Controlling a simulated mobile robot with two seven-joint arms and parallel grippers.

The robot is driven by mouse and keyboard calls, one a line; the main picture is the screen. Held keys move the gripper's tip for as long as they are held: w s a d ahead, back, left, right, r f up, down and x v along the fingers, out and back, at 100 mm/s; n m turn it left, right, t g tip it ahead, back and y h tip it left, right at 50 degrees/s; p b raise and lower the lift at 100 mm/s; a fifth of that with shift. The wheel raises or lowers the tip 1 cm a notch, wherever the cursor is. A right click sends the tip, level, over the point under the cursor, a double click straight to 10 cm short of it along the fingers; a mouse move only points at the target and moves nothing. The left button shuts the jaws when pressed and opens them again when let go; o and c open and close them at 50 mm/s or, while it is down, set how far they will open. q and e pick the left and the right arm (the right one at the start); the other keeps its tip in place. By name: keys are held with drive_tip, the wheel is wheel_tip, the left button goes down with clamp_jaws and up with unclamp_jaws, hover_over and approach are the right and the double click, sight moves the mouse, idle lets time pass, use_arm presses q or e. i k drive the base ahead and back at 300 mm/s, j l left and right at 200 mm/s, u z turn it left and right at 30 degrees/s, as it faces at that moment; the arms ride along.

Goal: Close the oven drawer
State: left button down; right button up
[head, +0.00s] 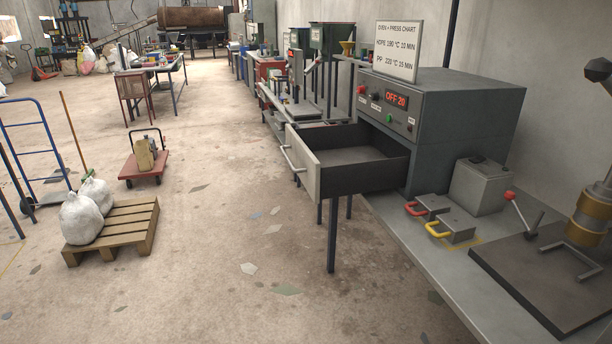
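The grey oven (440,107) stands on the workbench at the right in the head view. Its front panel has a red display reading "OFF 20", a red knob and a green button. The oven drawer (318,180) is pulled out to the left of the oven. Its inside looks empty. The drawer has a pale front and a bar handle (293,158) on its outer left face. Neither of my grippers is in view.
The workbench (400,220) carries moulds with red and yellow handles (452,226), a grey box (481,186) and a dark plate (545,275) with a lever. A pallet with white sacks (110,232) and a red cart (143,166) stand left.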

sight(338, 161)
drive_tip(key=i+j+z, duration=0.1)
drive_tip(key=i, duration=0.25)
drive_tip(key=i+j+z, duration=0.1)
drive_tip(key=i, duration=0.25)
drive_tip(key=i+j+z, duration=0.15)
drive_tip(key=i+j, duration=0.15)
drive_tip(key=i, duration=0.1)
